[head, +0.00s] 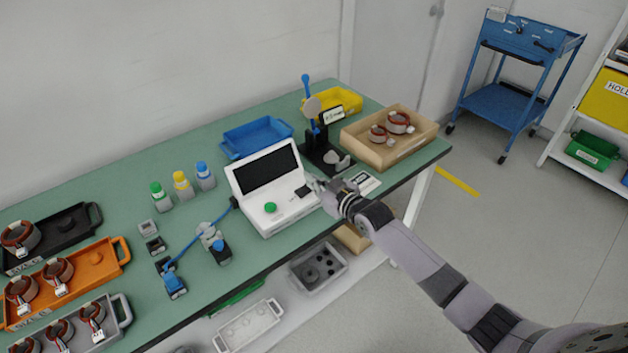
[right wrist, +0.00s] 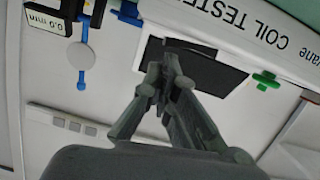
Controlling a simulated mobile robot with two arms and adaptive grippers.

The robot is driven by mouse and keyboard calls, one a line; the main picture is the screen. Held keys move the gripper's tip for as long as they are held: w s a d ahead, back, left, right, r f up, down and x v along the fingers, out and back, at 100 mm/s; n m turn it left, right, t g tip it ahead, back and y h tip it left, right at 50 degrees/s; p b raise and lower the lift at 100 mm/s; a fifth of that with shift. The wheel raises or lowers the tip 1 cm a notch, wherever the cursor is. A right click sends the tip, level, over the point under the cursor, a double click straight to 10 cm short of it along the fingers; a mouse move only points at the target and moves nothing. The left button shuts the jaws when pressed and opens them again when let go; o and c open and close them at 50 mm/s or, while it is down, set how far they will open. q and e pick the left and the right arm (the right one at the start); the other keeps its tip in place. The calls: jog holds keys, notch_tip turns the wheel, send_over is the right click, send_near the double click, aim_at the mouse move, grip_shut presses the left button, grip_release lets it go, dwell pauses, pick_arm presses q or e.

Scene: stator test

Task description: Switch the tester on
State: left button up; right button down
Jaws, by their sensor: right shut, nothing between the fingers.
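The tester (head: 285,214) is a white unit on the green table, with a tilted dark screen (head: 268,168) and a round green button (head: 270,208). A small black part (head: 303,191) sits at the right of its top. My right gripper (head: 318,186) is shut and empty at the tester's right side, close to that part. In the right wrist view the fingertips (right wrist: 166,62) lie over a black, white-framed part (right wrist: 215,74), with a green cross-shaped piece (right wrist: 266,80) beside it. I cannot tell whether they touch. The lettering COIL TESTER shows there. My left gripper is out of view.
A stand with a blue lever (head: 306,88) is behind my right gripper. A wooden tray (head: 412,148) with coils is to the right, a blue tray (head: 250,150) behind the tester. Bottles (head: 182,185) and coil trays (head: 115,262) are left. Table front edge is close.

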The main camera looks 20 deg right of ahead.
jog(key=shift+d+f+b, duration=0.25)
jog(key=shift+f+b, duration=0.3)
jog(key=shift+b, duration=0.05)
jog(key=shift+w+r+p, duration=0.15)
jog(key=shift+r+p, duration=0.35)
jog(key=shift+p, duration=0.05)
jog(key=r+p, duration=0.3)
jog(key=shift+d+r, duration=0.3)
pick_arm(q)
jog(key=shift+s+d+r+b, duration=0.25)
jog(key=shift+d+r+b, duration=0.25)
jog(key=shift+b, duration=0.45)
pick_arm(e)
jog(key=v, duration=0.9)
jog(key=shift+s+d, duration=0.35)
jog(key=shift+d, duration=0.05)
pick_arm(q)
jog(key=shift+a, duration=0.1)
pick_arm(e)
jog(key=shift+f, duration=0.1)
